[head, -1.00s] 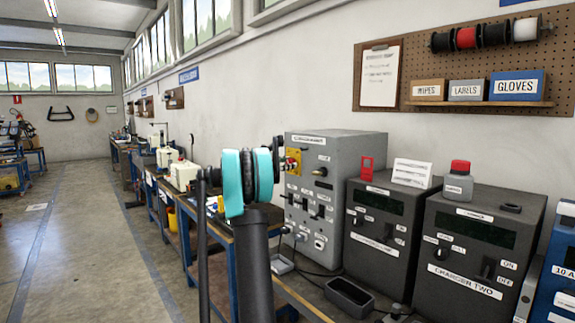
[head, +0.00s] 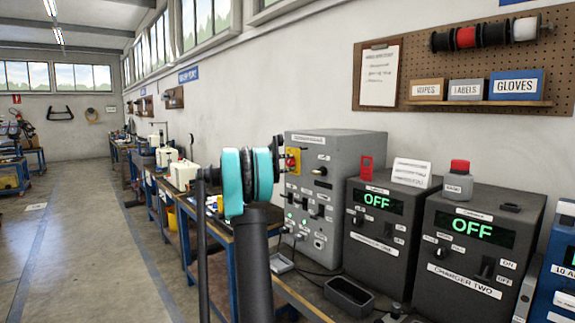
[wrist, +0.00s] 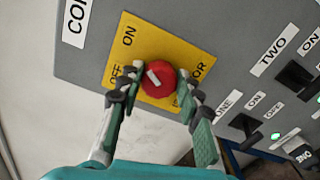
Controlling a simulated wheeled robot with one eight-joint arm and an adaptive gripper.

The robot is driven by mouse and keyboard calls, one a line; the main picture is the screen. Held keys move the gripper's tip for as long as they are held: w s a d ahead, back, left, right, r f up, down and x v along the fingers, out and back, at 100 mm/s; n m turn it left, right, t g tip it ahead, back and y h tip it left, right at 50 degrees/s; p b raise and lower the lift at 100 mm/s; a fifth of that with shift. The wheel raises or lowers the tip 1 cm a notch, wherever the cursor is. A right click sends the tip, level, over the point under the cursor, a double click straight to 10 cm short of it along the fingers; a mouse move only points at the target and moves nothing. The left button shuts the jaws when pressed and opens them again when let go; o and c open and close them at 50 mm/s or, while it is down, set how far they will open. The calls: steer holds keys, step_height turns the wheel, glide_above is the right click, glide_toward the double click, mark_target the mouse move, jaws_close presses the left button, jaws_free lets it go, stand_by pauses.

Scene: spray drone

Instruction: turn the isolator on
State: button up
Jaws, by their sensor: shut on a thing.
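The isolator is a red knob (wrist: 158,80) on a yellow plate (wrist: 187,66) on the grey cabinet (head: 345,150). The plate carries the words ON and OFF. My gripper (wrist: 157,84) is shut on the red knob, one finger on each side. The white mark on the knob slants up and left, toward the ON side. In the head view my arm partly hides the knob and plate.
Charger one (head: 378,235) and charger two (head: 470,255) stand right of the cabinet, both displays reading OFF in green. A black tray (head: 349,294) lies on the bench in front.

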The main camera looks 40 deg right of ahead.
steer(key=shift+f+m, duration=0.1)
steer(key=shift+m, duration=1.2)
steer(key=o, duration=1.2)
steer(key=shift+c, duration=0.2)
steer(key=shift+a, duration=0.1)
steer(key=s+a, duration=0.1)
steer(key=a, duration=1.1)
